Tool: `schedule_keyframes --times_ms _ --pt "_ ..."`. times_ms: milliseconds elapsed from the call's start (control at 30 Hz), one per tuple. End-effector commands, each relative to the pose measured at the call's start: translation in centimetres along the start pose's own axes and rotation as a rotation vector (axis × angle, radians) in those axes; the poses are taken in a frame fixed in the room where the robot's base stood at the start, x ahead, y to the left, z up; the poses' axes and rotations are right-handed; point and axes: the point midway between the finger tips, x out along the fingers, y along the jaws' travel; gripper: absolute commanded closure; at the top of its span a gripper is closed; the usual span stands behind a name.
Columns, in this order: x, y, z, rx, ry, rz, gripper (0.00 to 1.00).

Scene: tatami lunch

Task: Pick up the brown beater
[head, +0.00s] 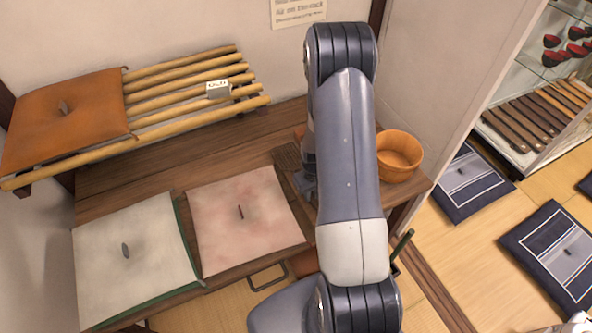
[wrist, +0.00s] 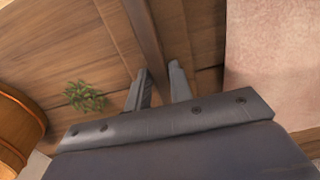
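The brown beater (head: 287,158) shows in the head view as a dark, flat end on the wooden table, just left of my arm. The rest of it is hidden behind my arm. In the wrist view a long dark brown bar, which looks like the beater (wrist: 148,35), runs from the top edge down between my fingers. My gripper (wrist: 159,70) has one finger on each side of this bar, with a narrow gap between them. I cannot tell whether the fingers touch it. In the head view my gripper (head: 307,186) is low at the table and partly covered by my arm.
A pink cushion (head: 243,215) lies close left of my gripper, with a white cushion (head: 130,262) beyond it. A wooden tub (head: 398,155) stands right of my arm. A small green sprig (wrist: 84,97) lies nearby. A slatted rack (head: 185,97) holds an orange cushion (head: 70,112).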

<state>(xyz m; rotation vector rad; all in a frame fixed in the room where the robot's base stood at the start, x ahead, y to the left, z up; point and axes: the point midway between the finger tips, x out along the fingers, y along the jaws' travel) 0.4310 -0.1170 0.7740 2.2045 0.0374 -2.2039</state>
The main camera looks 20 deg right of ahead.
Motion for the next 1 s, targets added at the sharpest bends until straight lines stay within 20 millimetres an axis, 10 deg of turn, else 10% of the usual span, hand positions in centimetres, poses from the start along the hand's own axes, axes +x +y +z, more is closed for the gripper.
schedule_keyframes --times_ms 233,1000 --pt "0.0 0.0 0.0 0.0 0.0 0.0 1.0" --pt "-4.1 0.1 -0.1 0.0 0.006 0.002 1.0"
